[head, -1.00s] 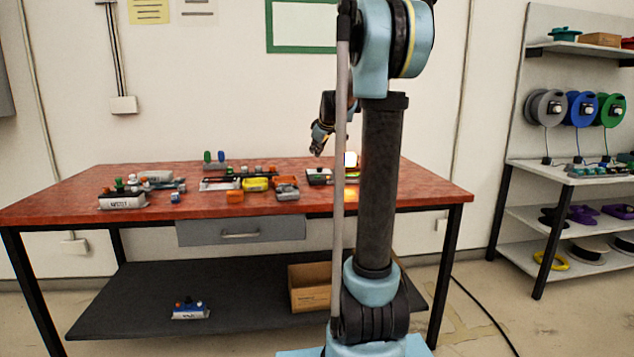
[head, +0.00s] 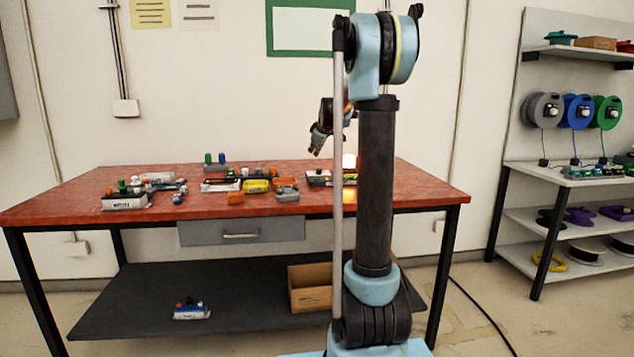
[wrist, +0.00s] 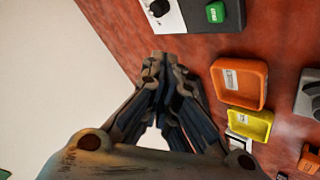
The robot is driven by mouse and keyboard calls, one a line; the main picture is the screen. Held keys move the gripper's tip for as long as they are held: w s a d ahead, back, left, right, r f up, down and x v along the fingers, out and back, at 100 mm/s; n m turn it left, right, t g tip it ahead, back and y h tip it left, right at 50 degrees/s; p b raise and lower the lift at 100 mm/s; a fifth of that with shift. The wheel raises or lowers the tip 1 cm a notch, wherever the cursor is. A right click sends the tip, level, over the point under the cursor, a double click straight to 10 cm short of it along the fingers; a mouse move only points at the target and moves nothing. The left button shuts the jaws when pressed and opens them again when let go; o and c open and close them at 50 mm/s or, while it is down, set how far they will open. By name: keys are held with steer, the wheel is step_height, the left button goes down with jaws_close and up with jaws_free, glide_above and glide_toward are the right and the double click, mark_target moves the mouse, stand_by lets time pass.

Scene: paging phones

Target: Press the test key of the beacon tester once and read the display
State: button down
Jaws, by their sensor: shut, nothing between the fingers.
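A box with a dark face, a pale edge, a black knob and a green key (wrist: 215,12) shows at the top of the wrist view, cut off by the frame. The key bears a small label too blurred to read. It may be the beacon tester; I see no readable display. In the head view a small dark-and-white box (head: 318,178) stands at the table's right, beside a glowing lamp (head: 349,160). My gripper (head: 316,152) hangs above this part of the table, apart from the things. In the wrist view my gripper (wrist: 170,62) is shut and empty, its tips below the box in the picture.
An orange tray (wrist: 239,83) and a yellow tray (wrist: 250,124) lie right of my fingers in the wrist view. Several other devices crowd the middle and left of the red table (head: 420,187). My arm hides part of its right side. A shelf rack (head: 565,173) stands far right.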

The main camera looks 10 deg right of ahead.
mark_target(315, 178)
steer(key=shift+f, duration=3.95)
steer(key=shift+f, duration=0.85)
steer(key=shift+r, duration=0.95)
steer(key=shift+r, duration=2.5)
steer(key=shift+s, duration=0.1)
